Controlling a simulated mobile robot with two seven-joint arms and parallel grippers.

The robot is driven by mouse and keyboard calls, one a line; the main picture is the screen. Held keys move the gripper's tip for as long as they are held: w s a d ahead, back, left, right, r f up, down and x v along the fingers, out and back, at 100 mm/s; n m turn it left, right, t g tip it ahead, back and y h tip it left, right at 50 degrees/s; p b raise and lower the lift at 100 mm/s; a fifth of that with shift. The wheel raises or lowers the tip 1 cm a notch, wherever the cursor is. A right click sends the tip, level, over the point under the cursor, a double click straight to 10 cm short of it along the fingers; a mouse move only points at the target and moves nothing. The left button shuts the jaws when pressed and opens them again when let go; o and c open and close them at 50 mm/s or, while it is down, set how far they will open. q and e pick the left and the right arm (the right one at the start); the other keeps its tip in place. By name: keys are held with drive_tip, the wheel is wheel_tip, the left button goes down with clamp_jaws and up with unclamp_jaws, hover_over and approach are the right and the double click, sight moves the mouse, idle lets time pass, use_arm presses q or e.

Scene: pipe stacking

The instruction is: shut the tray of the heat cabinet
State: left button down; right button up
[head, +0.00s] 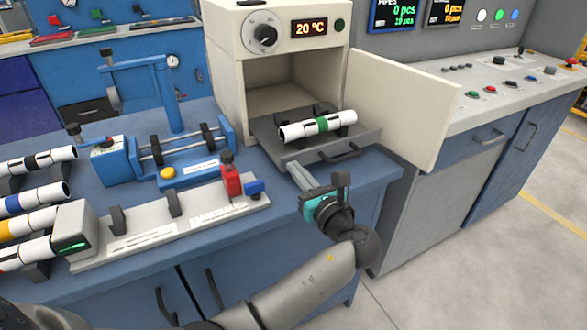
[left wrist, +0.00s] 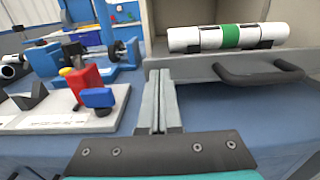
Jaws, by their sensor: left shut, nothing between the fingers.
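The heat cabinet (head: 226,75) is cream, with a dial and a 20 °C display. Its door (head: 395,105) stands open to the right. The grey tray (head: 355,144) sticks out of the front; its edge also shows in the left wrist view (left wrist: 205,72). A white pipe with a green band (head: 320,126) lies on it in supports, and shows in the left wrist view (left wrist: 231,37). The tray's dark handle (head: 340,153) is to the right of my left gripper (head: 297,170). That gripper is shut and empty, its tips at the tray's front left; contact is unclear. My right gripper is out of view.
A grey fixture with a red part (head: 231,178) stands left of my left gripper. A blue roller stand (head: 190,155) and several banded pipes (head: 40,197) are farther left. A control console (head: 500,75) is behind the door. The bench front edge is close.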

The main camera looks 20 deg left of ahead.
sight(259, 130)
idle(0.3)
use_arm(q)
drive_tip(key=shift+w+a+r, duration=0.1)
drive_tip(key=shift+w+a, duration=0.05)
drive_tip(key=shift+a, duration=0.1)
drive_tip(key=p+x, duration=0.1)
drive_tip(key=x, duration=0.5)
drive_tip(key=shift+a+r, duration=0.1)
drive_tip(key=x, duration=0.3)
drive_tip(key=shift+w+a, duration=0.3)
drive_tip(key=b+x, duration=0.1)
drive_tip(key=x, duration=0.4)
drive_tip(key=shift+w+a, duration=0.1)
drive_tip(key=b+x, duration=0.1)
drive_tip(key=x, duration=0.1)
drive_tip(key=b+x, duration=0.1)
drive_tip(key=shift+w+a+f, duration=0.2)
drive_tip(key=shift+w+a, duration=0.05)
drive_tip(key=shift+a, duration=0.1)
drive_tip(key=shift+b+x, duration=0.3)
drive_tip(key=shift+x, duration=0.6)
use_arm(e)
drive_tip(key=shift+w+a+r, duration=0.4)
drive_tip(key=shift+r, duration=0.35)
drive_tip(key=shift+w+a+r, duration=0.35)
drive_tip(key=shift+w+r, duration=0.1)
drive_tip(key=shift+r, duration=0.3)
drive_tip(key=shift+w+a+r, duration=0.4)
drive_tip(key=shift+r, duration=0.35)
